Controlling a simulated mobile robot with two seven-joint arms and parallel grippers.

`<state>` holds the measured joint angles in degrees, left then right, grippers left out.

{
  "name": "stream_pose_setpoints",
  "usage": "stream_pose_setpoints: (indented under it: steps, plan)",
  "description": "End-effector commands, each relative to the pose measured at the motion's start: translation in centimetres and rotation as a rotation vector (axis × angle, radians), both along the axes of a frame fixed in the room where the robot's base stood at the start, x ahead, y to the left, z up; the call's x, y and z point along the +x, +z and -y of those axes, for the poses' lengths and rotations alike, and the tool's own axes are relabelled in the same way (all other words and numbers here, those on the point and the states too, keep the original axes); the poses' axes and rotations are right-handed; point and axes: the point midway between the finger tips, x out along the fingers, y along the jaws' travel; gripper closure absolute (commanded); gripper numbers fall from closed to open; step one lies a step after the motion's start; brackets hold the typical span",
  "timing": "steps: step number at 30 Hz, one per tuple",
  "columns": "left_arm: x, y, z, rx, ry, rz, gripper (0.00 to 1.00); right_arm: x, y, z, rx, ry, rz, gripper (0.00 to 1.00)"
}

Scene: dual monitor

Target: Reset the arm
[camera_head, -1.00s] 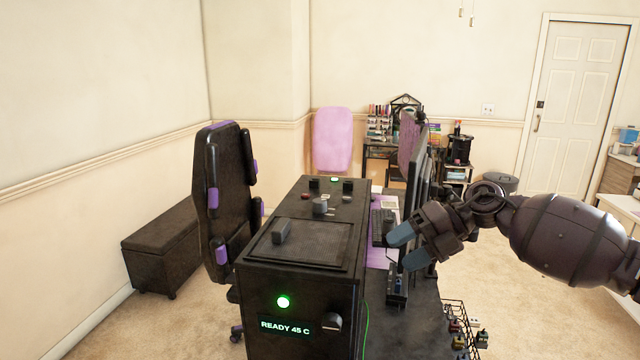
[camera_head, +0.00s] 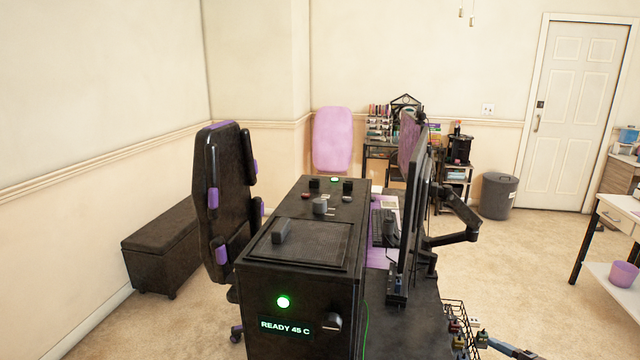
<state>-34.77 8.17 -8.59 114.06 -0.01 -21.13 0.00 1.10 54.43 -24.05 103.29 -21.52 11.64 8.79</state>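The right gripper (camera_head: 515,350) shows only as a small bluish fingertip part at the bottom edge, right of the wire basket. Most of it and its arm are cut off by the frame, so its opening cannot be judged. My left gripper is out of view. The monitor (camera_head: 412,210) stands edge-on on the dark desk (camera_head: 422,315), with a black jointed mount arm (camera_head: 455,235) behind it.
A black machine (camera_head: 300,290) reading "READY 45 C" with a green light stands in front. A black and purple chair (camera_head: 225,190) is on its left. A wire basket (camera_head: 460,325) hangs at the desk's right edge. Carpet is open toward the door (camera_head: 575,120).

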Motion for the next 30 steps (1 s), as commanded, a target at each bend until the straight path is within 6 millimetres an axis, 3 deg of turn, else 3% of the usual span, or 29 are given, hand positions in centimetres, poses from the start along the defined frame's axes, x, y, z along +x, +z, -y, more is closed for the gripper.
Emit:
stream_pose_setpoints:
  steps: [9,18,25,30]
  plan:
    - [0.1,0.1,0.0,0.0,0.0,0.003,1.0,-8.8,-6.9,8.4,0.016,-0.379,-0.27,0.4]
    - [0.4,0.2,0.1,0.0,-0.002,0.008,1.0,-16.6,-10.5,13.4,-0.016,-0.611,-0.479,0.4]
    - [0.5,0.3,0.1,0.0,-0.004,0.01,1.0,-21.5,-12.0,15.6,-0.039,-0.727,-0.6,0.4]
    - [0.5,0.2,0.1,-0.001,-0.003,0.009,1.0,-21.4,-13.2,13.3,0.059,-0.747,-0.606,0.4]
